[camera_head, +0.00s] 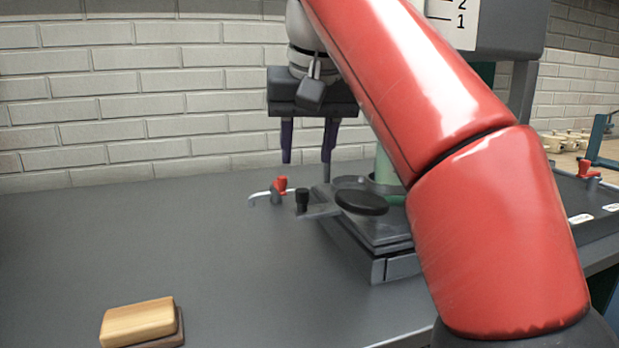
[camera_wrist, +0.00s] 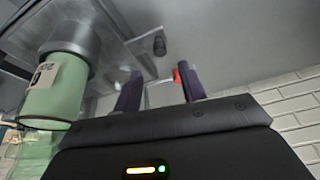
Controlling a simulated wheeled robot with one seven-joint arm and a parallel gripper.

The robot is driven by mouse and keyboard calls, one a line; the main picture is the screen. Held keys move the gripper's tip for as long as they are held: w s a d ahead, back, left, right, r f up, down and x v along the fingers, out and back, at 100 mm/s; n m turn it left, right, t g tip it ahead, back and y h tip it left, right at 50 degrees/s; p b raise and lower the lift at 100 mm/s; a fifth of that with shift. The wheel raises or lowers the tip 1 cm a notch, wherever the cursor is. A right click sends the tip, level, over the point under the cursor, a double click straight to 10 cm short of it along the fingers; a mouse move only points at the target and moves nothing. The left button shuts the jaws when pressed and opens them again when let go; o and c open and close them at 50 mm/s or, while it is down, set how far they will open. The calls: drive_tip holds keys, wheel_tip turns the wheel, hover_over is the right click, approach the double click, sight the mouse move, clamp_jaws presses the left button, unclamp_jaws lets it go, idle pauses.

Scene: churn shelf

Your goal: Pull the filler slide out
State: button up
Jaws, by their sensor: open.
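A grey slide (camera_head: 321,209) with an upright black knob (camera_head: 302,199) sticks out to the left from a dark metal base on the counter. I take this to be the filler slide. My gripper (camera_head: 306,160) points down, open and empty, above the knob and apart from it. In the wrist view, the slide (camera_wrist: 143,58) and its black knob (camera_wrist: 159,45) show beyond my open fingers (camera_wrist: 158,78). My red arm hides the right side of the machine in the head view.
A small tap with a red handle (camera_head: 280,184) stands just left of the knob. A black round disc (camera_head: 361,202) sits on the base. A green cylinder (camera_wrist: 55,90) stands close by. A wooden block (camera_head: 138,322) lies at front left; the counter between is clear.

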sight(302, 190)
drive_tip(key=b+x, duration=0.1)
drive_tip(key=x, duration=0.6)
drive_tip(key=shift+s+f, duration=0.1)
drive_tip(key=shift+f, duration=0.05)
clamp_jaws()
